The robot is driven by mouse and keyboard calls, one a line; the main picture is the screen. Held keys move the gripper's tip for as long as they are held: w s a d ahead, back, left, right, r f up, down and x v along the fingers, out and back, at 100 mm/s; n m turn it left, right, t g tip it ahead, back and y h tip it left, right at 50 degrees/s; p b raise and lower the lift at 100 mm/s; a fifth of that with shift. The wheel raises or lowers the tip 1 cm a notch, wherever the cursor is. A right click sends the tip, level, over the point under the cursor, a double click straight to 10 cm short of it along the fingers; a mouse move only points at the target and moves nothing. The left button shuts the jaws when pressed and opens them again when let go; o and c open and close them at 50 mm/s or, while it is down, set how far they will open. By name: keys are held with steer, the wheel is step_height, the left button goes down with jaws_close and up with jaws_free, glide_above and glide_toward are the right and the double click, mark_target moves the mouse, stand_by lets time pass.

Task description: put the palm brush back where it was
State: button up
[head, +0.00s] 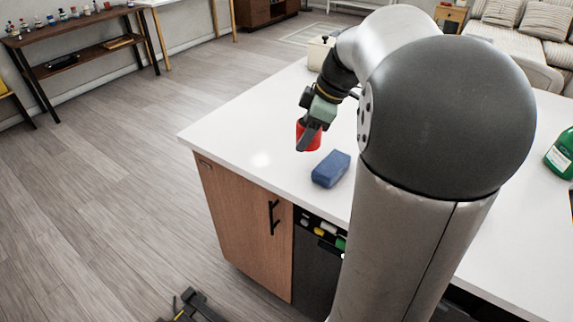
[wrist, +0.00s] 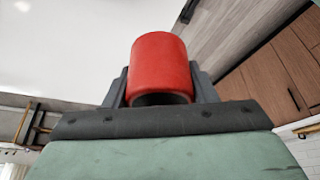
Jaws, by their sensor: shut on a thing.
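My gripper (head: 307,138) is shut on a red, rounded, cylinder-like thing, which I take to be the palm brush (head: 313,136). It is above the white counter (head: 240,135) near its left edge. The gap between the brush and the counter is hard to judge. In the wrist view the palm brush (wrist: 160,62) sits between the two dark fingers, one on each side. A dark hollow shows at its near end. I see no bristles in either view.
A blue sponge-like block (head: 331,169) lies on the counter just right of and nearer than the gripper. A pale box (head: 319,52) stands at the far end. A green bottle (head: 562,155) is at the right. The counter's left part is clear.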

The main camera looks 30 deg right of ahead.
steer(key=shift+w+d, duration=0.15)
steer(key=shift+w, duration=0.2)
steer(key=w+f+p, duration=0.3)
steer(key=w+f, duration=0.1)
steer(key=w, duration=0.4)
glide_above(280, 152)
steer(key=s+d, duration=0.1)
steer(key=s, duration=0.1)
steer(key=f, duration=0.4)
steer(key=shift+w+f, duration=0.25)
steer(key=shift+f, duration=0.1)
steer(key=shift+w+d+f, duration=0.1)
steer(key=shift+w+f, duration=0.2)
steer(key=shift+f, duration=0.05)
steer(key=shift+f+p, duration=0.35)
steer(key=shift+f, duration=1.3)
steer(key=shift+f, duration=0.2)
steer(key=o, duration=0.9)
steer(key=shift+r, duration=0.1)
